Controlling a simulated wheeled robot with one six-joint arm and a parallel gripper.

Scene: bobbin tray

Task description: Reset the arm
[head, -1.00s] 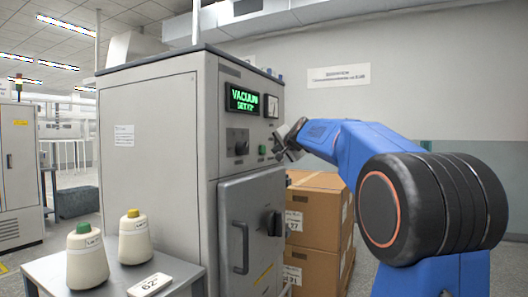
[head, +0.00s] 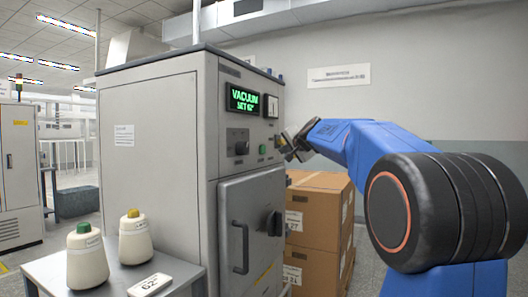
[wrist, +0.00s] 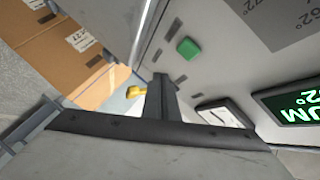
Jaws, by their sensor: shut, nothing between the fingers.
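My gripper (head: 286,146) is in front of the right part of the grey machine's (head: 160,140) control face, at the end of my blue arm. In the wrist view my gripper (wrist: 161,92) shows its dark fingers together with nothing held. A green button (head: 262,149) is just left of the gripper; it also shows in the wrist view (wrist: 188,48), apart from the fingers. The machine's green display (head: 244,99) reads VACUUM SET 62°. Whether the gripper touches the panel cannot be told from the head view.
Stacked cardboard boxes (head: 318,215) stand right of the machine, below my arm. A handle (head: 242,247) and dark knob (head: 273,223) stick out from the machine's door.

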